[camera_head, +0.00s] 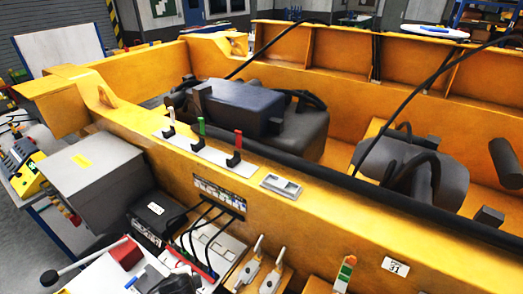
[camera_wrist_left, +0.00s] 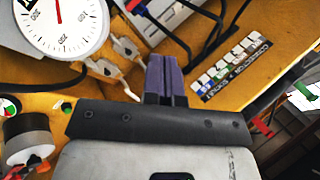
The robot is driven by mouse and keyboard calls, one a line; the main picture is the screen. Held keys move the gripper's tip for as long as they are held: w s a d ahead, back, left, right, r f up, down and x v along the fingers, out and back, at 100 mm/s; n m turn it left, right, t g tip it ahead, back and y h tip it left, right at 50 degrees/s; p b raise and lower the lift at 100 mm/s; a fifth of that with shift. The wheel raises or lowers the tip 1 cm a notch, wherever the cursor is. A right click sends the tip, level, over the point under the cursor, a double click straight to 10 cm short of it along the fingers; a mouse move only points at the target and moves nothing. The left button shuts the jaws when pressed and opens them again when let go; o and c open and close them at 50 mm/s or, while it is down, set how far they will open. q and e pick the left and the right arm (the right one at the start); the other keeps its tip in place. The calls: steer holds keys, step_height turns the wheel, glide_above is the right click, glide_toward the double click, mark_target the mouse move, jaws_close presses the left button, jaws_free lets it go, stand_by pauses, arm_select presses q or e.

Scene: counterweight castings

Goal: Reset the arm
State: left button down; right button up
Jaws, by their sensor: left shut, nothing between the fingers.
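My left gripper (camera_wrist_left: 166,75) shows in the left wrist view as two purple fingers pressed together with nothing between them. The fingertips are over the yellow surface, between two metal toggle clamps (camera_wrist_left: 118,58) and a printed label strip (camera_wrist_left: 228,68). I cannot tell whether they touch anything. I cannot make out either gripper in the head view. In the head view, three levers stand in a row on the yellow frame's top edge: a white one (camera_head: 169,122), a green one (camera_head: 201,132) and a red one (camera_head: 237,148).
The wrist view shows a round dial gauge (camera_wrist_left: 62,22) at upper left. In the head view, the long yellow frame (camera_head: 330,225) holds dark castings (camera_head: 245,108), with black cables across it. A grey box (camera_head: 88,170) stands at left. The toggle clamps (camera_head: 258,272) are at the bottom.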

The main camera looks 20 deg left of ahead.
arm_select(q)
steer(key=s+d+r+n+t+h+p, duration=0.1)
steer(key=s+d+r+n+h, duration=0.15)
steer(key=d+r, duration=0.25)
steer(key=s+d+r+n+t+h, duration=0.1)
steer(key=s+d+r+n+t, duration=0.15)
steer(key=d+r, duration=0.2)
steer(key=s+f+n+g+p, duration=0.1)
steer(key=s+f, duration=0.3)
steer(key=s, duration=0.6)
steer(key=s+f+n+g+p, duration=0.1)
steer(key=s+f+n+g, duration=0.2)
steer(key=s, duration=0.7)
steer(key=shift+f+g+h, duration=0.35)
steer(key=shift+f+g, duration=0.35)
steer(key=shift+g, duration=0.15)
